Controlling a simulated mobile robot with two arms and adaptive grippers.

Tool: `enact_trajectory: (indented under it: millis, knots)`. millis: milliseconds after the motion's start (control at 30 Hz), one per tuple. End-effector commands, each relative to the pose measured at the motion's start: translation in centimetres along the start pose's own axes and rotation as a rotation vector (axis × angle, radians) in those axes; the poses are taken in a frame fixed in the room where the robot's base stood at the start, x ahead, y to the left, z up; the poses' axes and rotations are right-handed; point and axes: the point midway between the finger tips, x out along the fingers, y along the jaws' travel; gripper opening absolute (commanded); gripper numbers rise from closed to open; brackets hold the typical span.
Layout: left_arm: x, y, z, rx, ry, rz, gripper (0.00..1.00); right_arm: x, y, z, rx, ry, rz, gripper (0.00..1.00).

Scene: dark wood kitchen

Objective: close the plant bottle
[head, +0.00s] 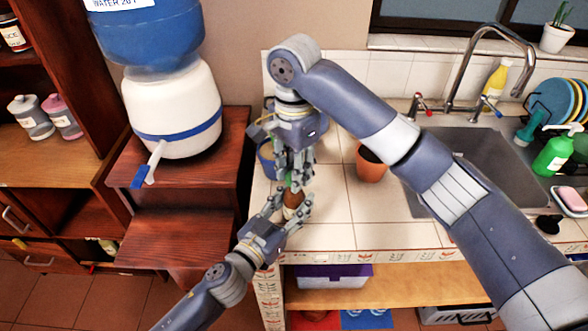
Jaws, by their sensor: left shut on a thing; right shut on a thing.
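The plant bottle (292,200) is a small brown bottle, mostly hidden by my grippers, at the left end of the tiled counter. My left gripper (291,207) comes in from the lower left and is shut around its brown body. My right gripper (296,180) points down from above and is shut at the bottle's top. A bit of green, apparently the cap (287,183), shows between its fingers. Whether the cap is seated on the bottle is hidden by the fingers.
A terracotta pot (371,164) stands on the counter right of my grippers, and a blue pot (266,158) is partly hidden behind them. The sink (478,160) is to the right. A water dispenser (172,110) stands on the wooden cabinet at left. The counter's front middle is clear.

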Motion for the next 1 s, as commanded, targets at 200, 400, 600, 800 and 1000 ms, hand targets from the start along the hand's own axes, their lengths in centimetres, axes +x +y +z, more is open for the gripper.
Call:
enact_trajectory:
  millis: [200, 400, 600, 800, 1000]
  knots:
    - [-0.04, 0.06, 0.12, 0.000, -0.002, 0.001, 0.00, -0.06, -0.06, -0.07, 0.391, 0.000, -0.006, 0.19]
    - [-0.04, 0.07, 0.12, 0.000, -0.002, 0.001, 0.00, -0.04, -0.07, -0.10, 0.751, -0.001, -0.008, 0.19]
    - [-0.05, 0.08, 0.13, 0.000, -0.002, 0.001, 0.00, -0.03, -0.07, -0.12, 0.951, -0.002, -0.010, 0.19]
    - [-0.05, 0.09, 0.13, 0.000, -0.002, 0.002, 0.00, -0.03, -0.07, -0.13, 0.949, -0.002, -0.009, 0.51]
    - [-0.04, 0.07, 0.13, 0.000, -0.002, 0.001, 0.00, 0.02, -0.04, -0.08, 0.947, -0.002, -0.007, 0.52]
